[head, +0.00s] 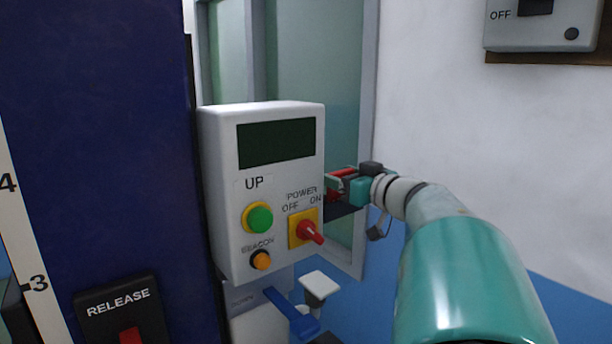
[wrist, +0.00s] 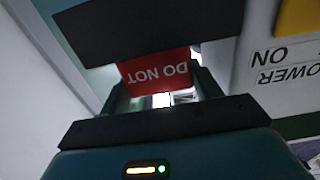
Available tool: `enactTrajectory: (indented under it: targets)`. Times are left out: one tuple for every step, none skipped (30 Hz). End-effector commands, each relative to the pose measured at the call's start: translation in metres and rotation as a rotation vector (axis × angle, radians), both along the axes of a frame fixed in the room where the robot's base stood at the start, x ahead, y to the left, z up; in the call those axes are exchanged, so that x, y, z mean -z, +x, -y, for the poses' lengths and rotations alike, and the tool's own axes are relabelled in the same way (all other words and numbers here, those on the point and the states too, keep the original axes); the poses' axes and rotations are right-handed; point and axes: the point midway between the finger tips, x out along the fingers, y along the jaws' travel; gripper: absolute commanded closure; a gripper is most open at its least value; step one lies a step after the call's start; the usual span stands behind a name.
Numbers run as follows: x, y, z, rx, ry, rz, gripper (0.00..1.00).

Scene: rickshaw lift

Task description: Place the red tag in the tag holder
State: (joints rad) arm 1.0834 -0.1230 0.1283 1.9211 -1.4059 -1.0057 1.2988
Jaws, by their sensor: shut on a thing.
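The red tag (wrist: 155,68) shows in the wrist view with "DO NOT" upside down, between the two fingers of my gripper (wrist: 160,85). My gripper (head: 342,184) is shut on it, beside the right side of the white control box. In the head view the red tag (head: 342,172) is small and partly covered by the fingers.
The white control box (head: 225,180) carries a green button (head: 258,218), an orange beacon button (head: 261,260) and a red power switch (head: 312,232) close to the gripper. A blue lever (head: 292,312) is below. A grey switch box (head: 545,25) hangs on the right wall.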

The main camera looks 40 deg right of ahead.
Motion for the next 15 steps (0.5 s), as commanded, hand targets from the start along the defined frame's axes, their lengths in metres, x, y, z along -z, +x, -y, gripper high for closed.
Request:
enactTrajectory:
  targets:
    - [-0.0003,-0.0001,0.0001,0.000,0.000,0.000,0.59]
    - [-0.0003,-0.0001,0.0001,0.000,0.000,0.000,0.59]
    - [-0.0002,0.0000,0.0001,0.000,0.000,0.000,0.59]
    - [0.0003,0.0000,0.0000,0.000,0.000,0.000,0.59]
    - [0.0011,0.0000,0.0000,0.000,0.000,0.000,0.59]
    - [0.0023,0.0001,0.0000,0.000,0.001,0.000,0.59]
    - [0.0031,0.0000,0.0000,0.000,0.001,0.000,0.59]
    - [0.0027,-0.0001,0.0001,0.000,0.000,0.000,0.31]
    - [0.0025,-0.0001,0.0002,0.000,0.000,0.000,0.23]
    - [0.0025,-0.0001,0.0002,0.000,0.000,0.000,0.17]
    - [0.0025,-0.0001,0.0002,0.000,0.000,0.000,0.15]
    - [0.0025,-0.0001,0.0002,0.000,0.000,0.000,0.15]
    - [0.0024,-0.0001,0.0002,0.000,0.000,0.000,0.15]
    - [0.0024,-0.0001,0.0002,0.000,0.000,0.000,0.15]
    - [0.0024,-0.0001,0.0002,0.000,0.000,0.000,0.15]
